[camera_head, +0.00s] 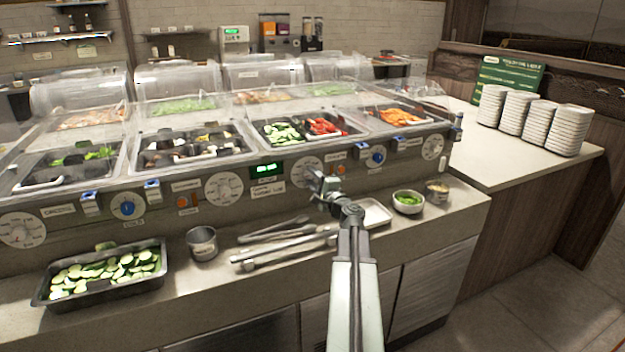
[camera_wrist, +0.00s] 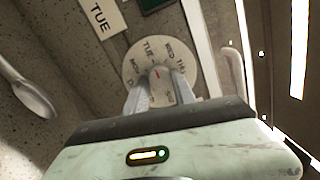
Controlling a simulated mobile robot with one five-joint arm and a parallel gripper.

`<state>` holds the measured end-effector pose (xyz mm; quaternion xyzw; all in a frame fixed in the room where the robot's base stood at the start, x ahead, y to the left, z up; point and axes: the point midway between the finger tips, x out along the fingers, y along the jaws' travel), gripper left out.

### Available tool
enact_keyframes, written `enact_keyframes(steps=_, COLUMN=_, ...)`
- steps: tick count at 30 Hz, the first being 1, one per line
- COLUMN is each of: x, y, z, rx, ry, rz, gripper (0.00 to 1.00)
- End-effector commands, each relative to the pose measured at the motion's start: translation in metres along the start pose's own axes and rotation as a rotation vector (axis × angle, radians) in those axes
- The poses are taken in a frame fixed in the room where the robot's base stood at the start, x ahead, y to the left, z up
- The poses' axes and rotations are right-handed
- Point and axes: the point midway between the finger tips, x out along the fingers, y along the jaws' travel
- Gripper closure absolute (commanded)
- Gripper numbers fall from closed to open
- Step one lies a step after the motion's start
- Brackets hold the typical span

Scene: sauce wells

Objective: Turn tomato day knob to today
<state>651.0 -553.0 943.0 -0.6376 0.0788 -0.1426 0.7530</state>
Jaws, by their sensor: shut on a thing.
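The tomato day knob's white dial (camera_head: 306,171) is on the counter front below the tomato well (camera_head: 324,127), partly hidden by my gripper (camera_head: 322,188). In the wrist view the round dial (camera_wrist: 133,66) shows MON, TUE, WED and part of TH. My gripper (camera_wrist: 158,80) is shut on the knob (camera_wrist: 157,76) at the dial's middle, a finger on each side. A short red mark shows on the knob, near the TUE and WED side; its exact day is hard to read. A white card (camera_wrist: 97,18) beside the dial reads TUE.
Other dials (camera_head: 224,189) and blue knobs (camera_head: 377,156) line the same panel, with a green display (camera_head: 267,169) left of the tomato dial. Tongs (camera_head: 275,245), a metal cup (camera_head: 202,243), a cucumber tray (camera_head: 103,273) and a bowl of greens (camera_head: 408,202) stand on the ledge below.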

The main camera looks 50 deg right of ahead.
Motion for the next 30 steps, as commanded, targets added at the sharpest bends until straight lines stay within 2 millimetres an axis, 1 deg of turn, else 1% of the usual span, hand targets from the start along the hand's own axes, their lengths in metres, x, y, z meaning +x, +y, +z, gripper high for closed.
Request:
enact_keyframes(steps=14, x=-0.0002, y=0.0005, z=0.0005, rx=0.016, ry=0.0, rz=0.0, gripper=1.0)
enact_keyframes(steps=15, x=-0.0002, y=0.0006, z=0.0005, rx=0.016, ry=0.0, rz=0.0, gripper=0.66)
enact_keyframes(steps=17, x=-0.0002, y=0.0005, z=0.0005, rx=0.016, ry=0.0, rz=0.0, gripper=0.49)
enact_keyframes(steps=18, x=-0.0002, y=0.0005, z=0.0005, rx=0.016, ry=0.0, rz=-0.001, gripper=0.47)
enact_keyframes(steps=26, x=-0.0007, y=0.0001, z=-0.0005, rx=0.016, ry=0.001, rz=-0.001, gripper=0.47)
enact_keyframes(steps=30, x=-0.0087, y=0.0003, z=-0.0004, rx=0.016, ry=0.002, rz=-0.001, gripper=0.47)
